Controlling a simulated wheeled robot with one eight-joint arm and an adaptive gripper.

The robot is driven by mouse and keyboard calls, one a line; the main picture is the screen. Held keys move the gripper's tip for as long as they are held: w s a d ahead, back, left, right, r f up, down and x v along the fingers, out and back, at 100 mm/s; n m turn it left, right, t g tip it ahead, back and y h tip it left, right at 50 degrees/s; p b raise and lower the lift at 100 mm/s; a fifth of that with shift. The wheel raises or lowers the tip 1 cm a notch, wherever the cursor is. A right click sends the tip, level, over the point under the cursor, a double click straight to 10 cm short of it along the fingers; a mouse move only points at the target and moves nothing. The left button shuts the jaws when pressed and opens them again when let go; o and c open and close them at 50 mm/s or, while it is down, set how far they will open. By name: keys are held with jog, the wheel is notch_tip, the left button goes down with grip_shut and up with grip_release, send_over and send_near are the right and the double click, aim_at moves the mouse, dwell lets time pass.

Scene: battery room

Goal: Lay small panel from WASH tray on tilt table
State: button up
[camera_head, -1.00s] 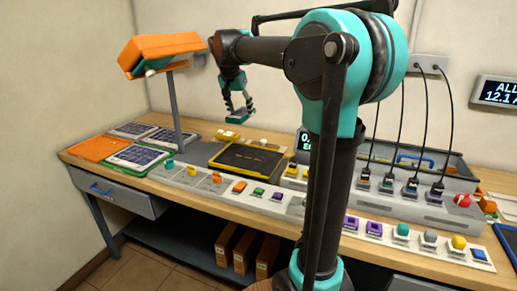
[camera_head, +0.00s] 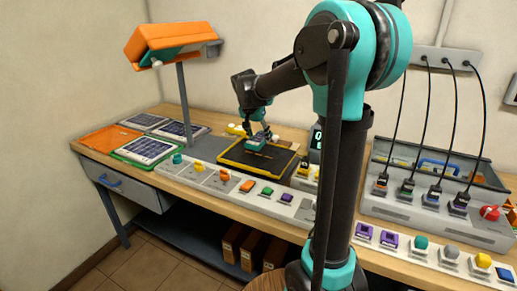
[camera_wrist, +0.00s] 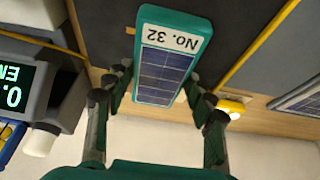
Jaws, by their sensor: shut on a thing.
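A small green-framed solar panel (camera_wrist: 165,62) with a white "No. 32" label is held between my gripper's fingers (camera_wrist: 160,88) in the wrist view. In the head view my gripper (camera_head: 257,135) points down over a black board with a yellow rim (camera_head: 232,166), which looks like the tilt table. The panel shows there as a small teal piece (camera_head: 256,143) near the board's back part. I cannot tell whether it touches the board. No WASH label is readable in either view.
An orange lamp-like head on a post (camera_head: 172,45) stands to the left. Larger solar panels (camera_head: 145,149) and an orange tray (camera_head: 108,138) lie at the far left. A digital display (camera_wrist: 22,85) stands beside the board. A strip of coloured buttons (camera_head: 235,190) runs along the front.

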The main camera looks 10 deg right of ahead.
aim_at(258, 155)
jog(key=shift+f, duration=2.8)
jog(key=o, duration=1.3)
jog(key=shift+f, duration=0.1)
jog(key=shift+c, duration=0.2)
jog(key=v, duration=1.2)
